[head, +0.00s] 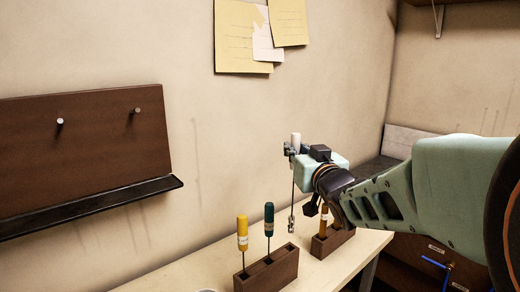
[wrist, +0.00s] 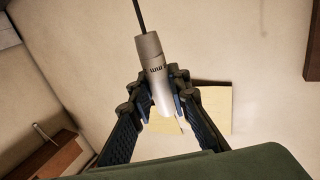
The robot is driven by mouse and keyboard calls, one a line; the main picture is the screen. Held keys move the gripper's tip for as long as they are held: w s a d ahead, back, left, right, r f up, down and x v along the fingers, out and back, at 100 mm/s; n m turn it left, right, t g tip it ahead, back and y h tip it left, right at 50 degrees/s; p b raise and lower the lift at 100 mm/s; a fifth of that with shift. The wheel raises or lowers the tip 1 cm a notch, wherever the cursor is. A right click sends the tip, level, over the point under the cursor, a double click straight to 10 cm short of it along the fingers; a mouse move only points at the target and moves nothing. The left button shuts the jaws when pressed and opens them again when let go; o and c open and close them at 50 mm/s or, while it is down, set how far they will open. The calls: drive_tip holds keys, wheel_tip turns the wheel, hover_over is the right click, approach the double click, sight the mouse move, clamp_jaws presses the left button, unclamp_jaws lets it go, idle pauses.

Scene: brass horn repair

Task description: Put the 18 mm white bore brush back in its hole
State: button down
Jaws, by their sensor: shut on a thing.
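The white bore brush (head: 296,138) hangs upright in the head view, handle on top, thin rod pointing down. Its brush tip (head: 291,222) is above the blocks, in the air as far as I can tell. My gripper (head: 293,150) is shut on the handle. In the wrist view my gripper (wrist: 160,92) grips the pale handle (wrist: 152,65) from both sides; a label ending in "mm" shows, its number unreadable. A dark wooden block (head: 266,272) holds a yellow-handled brush (head: 242,232) and a teal-handled brush (head: 269,218); a dark opening shows at its right end.
A second block (head: 330,243) with an orange-handled brush (head: 323,222) stands to the right, partly behind my arm. A brown wall board (head: 80,145) with two pegs and a ledge is at left. Yellow papers (head: 243,35) are on the wall.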

drive_tip(key=shift+f+b, duration=1.35)
drive_tip(key=shift+f, duration=0.4)
drive_tip(key=shift+b, duration=0.45)
idle(0.4)
